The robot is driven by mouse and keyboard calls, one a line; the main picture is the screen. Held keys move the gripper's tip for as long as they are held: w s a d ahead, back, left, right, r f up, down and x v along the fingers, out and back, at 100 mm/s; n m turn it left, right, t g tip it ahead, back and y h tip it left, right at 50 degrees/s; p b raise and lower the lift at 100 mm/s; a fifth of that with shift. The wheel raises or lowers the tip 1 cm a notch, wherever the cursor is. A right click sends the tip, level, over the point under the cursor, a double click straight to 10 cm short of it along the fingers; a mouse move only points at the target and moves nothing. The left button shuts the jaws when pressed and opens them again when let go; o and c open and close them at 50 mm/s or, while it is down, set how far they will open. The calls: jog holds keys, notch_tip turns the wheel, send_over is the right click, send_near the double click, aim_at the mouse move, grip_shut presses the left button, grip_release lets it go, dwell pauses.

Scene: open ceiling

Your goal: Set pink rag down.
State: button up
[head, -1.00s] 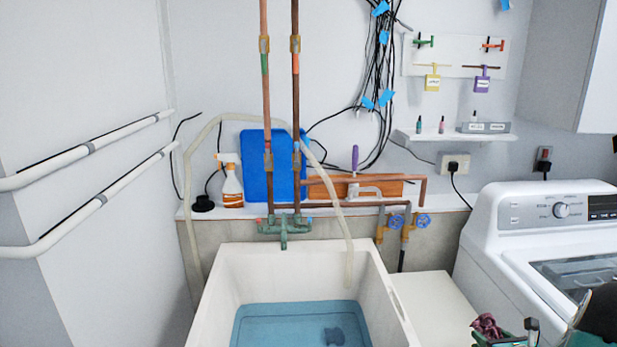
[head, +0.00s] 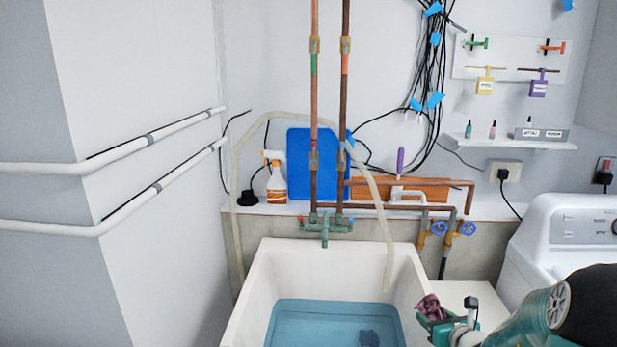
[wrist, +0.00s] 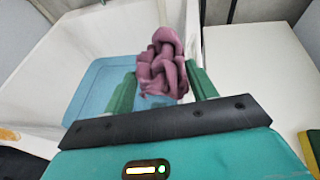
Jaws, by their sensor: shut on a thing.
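The pink rag (wrist: 163,65) is a crumpled, dusky pink bundle held between the two green fingers of my gripper (wrist: 160,88) in the wrist view. In the head view the rag (head: 430,307) shows at the lower right, at the end of my gripper (head: 440,322), near the right rim of the white sink. My gripper is shut on the rag. In the wrist view the sink and its blue water lie behind and left of the rag. The rag's lower part is hidden between the fingers.
A pale flat surface (head: 478,297) lies between the sink and the white washing machine (head: 550,235). Taps, copper pipes and a hose (head: 388,250) stand behind the sink.

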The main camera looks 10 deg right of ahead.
jog(key=a+r+n+y, duration=0.1)
jog(key=a+y, duration=0.1)
jog(key=a, duration=1.1)
jog(key=a+r+n+g+y, duration=0.1)
jog(key=a+n, duration=0.1)
jog(key=a, duration=1.1)
jog(key=shift+w+r+y, duration=0.35)
jog(key=shift+w+y, duration=0.05)
